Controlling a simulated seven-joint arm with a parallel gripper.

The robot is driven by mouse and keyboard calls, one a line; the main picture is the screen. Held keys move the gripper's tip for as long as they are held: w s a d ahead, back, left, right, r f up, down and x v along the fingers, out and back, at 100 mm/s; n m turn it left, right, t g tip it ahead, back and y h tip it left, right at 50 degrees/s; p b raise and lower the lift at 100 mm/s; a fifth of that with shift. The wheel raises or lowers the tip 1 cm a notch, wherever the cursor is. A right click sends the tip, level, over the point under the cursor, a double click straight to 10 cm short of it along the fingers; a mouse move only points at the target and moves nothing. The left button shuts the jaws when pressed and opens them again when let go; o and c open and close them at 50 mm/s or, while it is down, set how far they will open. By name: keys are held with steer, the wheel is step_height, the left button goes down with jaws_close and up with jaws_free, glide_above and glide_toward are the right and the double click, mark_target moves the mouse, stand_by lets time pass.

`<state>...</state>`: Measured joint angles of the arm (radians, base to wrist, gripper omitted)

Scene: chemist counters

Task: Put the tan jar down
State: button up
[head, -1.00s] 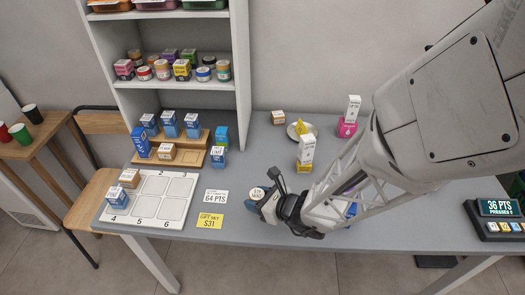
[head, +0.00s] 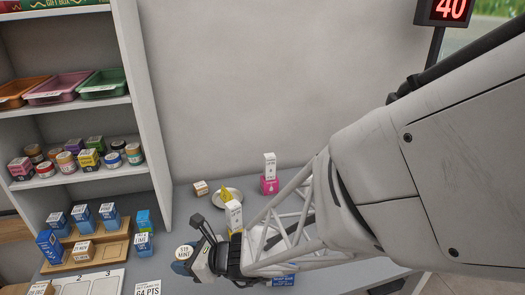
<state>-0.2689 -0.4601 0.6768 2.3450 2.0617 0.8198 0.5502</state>
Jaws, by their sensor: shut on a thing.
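My gripper (head: 193,247) is low over the counter, left of the centre of the head view. It is shut on a small jar with a round white lettered lid (head: 184,252), taken as the tan jar. The lid faces up and the jar looks upright. Its side is mostly hidden by the fingers, so its colour and whether its base touches the counter cannot be told.
The grey counter (head: 180,205) is bare behind the gripper. A wooden stand (head: 112,249) with boxes is left. A plate (head: 232,193), a white box (head: 234,214) and a pink box (head: 270,186) are to the right. Shelves (head: 80,105) rise behind left.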

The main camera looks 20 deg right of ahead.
mark_target(186, 248)
step_height(186, 248, up, 7)
steer(key=shift+f, duration=0.1)
steer(key=shift+w+d, duration=0.2)
steer(key=shift+w, duration=0.35)
steer(key=shift+w+d, duration=0.15)
steer(key=shift+w, duration=0.15)
steer(key=w+d+r+m+t+h, duration=0.2)
steer(key=w+d+r, duration=0.1)
steer(key=w+d, duration=2.65)
steer(key=w+d+f+m+t, duration=0.1)
steer(key=w+d+f, duration=0.1)
steer(key=d, duration=1.4)
steer(key=w+d+f+m, duration=0.1)
steer(key=d, duration=1.5)
step_height(186, 248, down, 11)
steer(key=shift+d+f+h, duration=0.15)
steer(key=shift+h, duration=0.25)
steer(key=shift+f, duration=0.1)
